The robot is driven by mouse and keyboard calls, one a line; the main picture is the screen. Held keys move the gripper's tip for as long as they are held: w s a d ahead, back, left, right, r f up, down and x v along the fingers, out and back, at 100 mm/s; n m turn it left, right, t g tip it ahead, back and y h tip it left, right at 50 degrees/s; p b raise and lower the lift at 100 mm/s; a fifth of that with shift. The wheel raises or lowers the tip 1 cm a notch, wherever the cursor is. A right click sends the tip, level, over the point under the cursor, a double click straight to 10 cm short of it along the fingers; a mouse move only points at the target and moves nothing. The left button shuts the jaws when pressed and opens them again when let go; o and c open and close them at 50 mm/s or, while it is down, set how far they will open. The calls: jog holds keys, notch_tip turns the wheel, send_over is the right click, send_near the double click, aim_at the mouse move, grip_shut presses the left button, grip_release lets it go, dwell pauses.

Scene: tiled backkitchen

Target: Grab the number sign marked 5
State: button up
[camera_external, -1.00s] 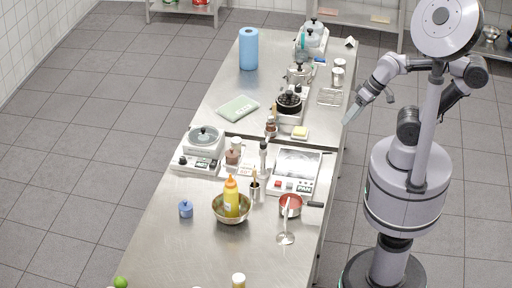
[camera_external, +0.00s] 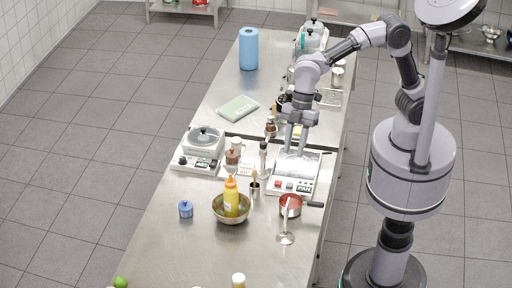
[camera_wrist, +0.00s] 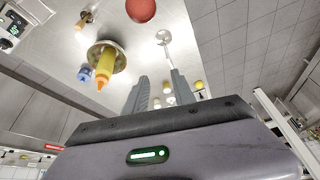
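I cannot read a 5 on anything in these views. My gripper (camera_external: 293,153) is over the hot plate at the counter's right side, pointing down, far nearer than the white piece. Its two fingers are apart with nothing between them. In the wrist view my gripper (camera_wrist: 160,80) also shows open and empty.
Below my gripper is a hot plate (camera_external: 291,187).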

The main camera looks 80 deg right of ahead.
jog(key=a+f+n, duration=0.2)
jog(key=a+n, duration=0.1)
jog(key=a, duration=0.3)
jog(key=b, duration=0.3)
send_near(286, 213)
jog(key=shift+g, duration=0.4)
jog(key=f, duration=0.5)
jog(key=shift+w+f, duration=0.2)
jog(key=shift+w, duration=0.15)
jog(key=b+x, duration=0.1)
jog(key=x, duration=0.5)
jog(key=shift+w+f, duration=0.1)
jog(key=shift+w, duration=0.05)
jog(key=shift+d, duration=0.15)
jog(key=shift+c, duration=1.1)
grip_shut()
